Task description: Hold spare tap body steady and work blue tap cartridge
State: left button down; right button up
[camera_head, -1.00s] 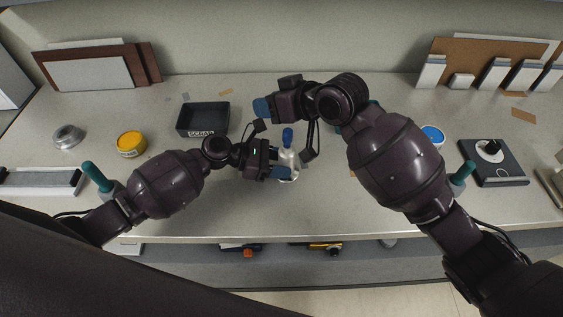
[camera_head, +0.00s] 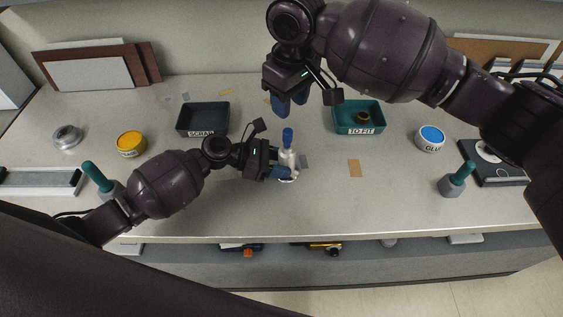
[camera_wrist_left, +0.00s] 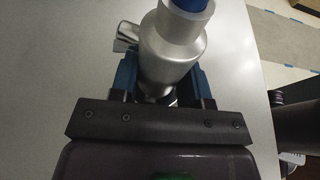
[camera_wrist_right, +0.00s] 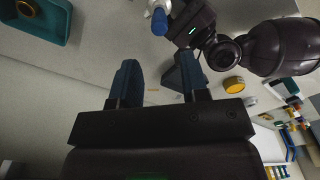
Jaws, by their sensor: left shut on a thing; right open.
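The spare tap body (camera_head: 288,157) is pale metal and stands upright on the bench in the head view. The blue tap cartridge (camera_head: 287,136) sticks up from its top. My left gripper (camera_head: 283,166) is shut around the tap body from the left; in the left wrist view the body (camera_wrist_left: 170,52) sits between its blue fingers, with the blue cartridge (camera_wrist_left: 190,4) cut by the top edge. My right gripper (camera_head: 290,101) is open and empty, raised behind the tap. In the right wrist view the blue cartridge (camera_wrist_right: 160,21) lies beyond its fingers, apart from them.
A dark SCRAP tray (camera_head: 203,133) stands left of the tap. A teal TO FIT tray (camera_head: 361,131) with a brass-coloured ring (camera_head: 363,117) stands right. A GLUE tub (camera_head: 431,138) and a yellow tub (camera_head: 131,144) are farther out.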

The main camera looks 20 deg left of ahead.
aim_at(288, 130)
pick_arm(q)
jog(key=shift+f, duration=0.15)
pick_arm(e)
jog(key=shift+w+a+f, duration=0.1)
jog(key=shift+w+f, duration=0.05)
jog(key=shift+f, duration=4.3)
jog(key=shift+c, duration=0.3)
grip_shut()
jog(key=shift+r, duration=0.45)
jog(key=shift+r, duration=2.95)
jog(key=w+d+r, duration=0.1)
jog(key=d+r, duration=0.5)
jog(key=shift+w, duration=0.2)
